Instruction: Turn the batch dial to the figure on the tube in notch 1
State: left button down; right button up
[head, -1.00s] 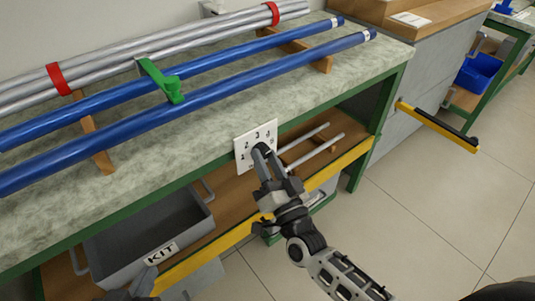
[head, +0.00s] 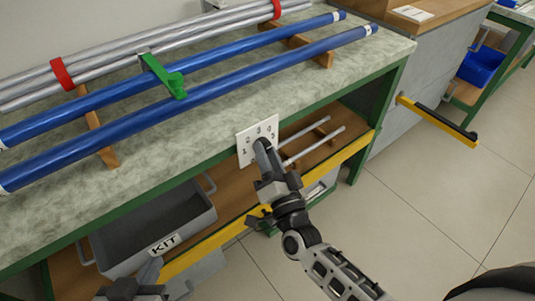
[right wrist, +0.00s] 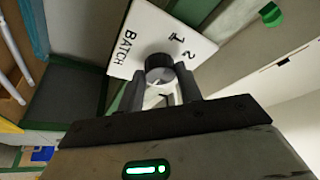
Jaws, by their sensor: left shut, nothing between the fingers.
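The white batch dial plate (head: 258,140) is on the bench's front edge, with the figures 1 to 5 around the knob. In the right wrist view, the dark knob (right wrist: 159,68) has a white pointer mark, and the plate shows BATCH, 1 and 2. My right gripper (head: 262,146) is at the knob, one finger on each side; whether they press on it I cannot tell. Two blue tubes (head: 210,92) lie on wooden notched supports (head: 98,140), with white end labels (head: 371,29) too small to read. Notch numbers are not visible. My left gripper (head: 135,290) is shut and empty at the lower left.
Silver rods (head: 180,42) with red bands (head: 62,74) lie behind the blue tubes. A green piece (head: 166,77) reaches over the rear tube. A grey KIT bin (head: 205,217) and two pale rods (head: 312,147) are on the lower shelf.

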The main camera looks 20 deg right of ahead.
jog(key=shift+o, duration=1.4)
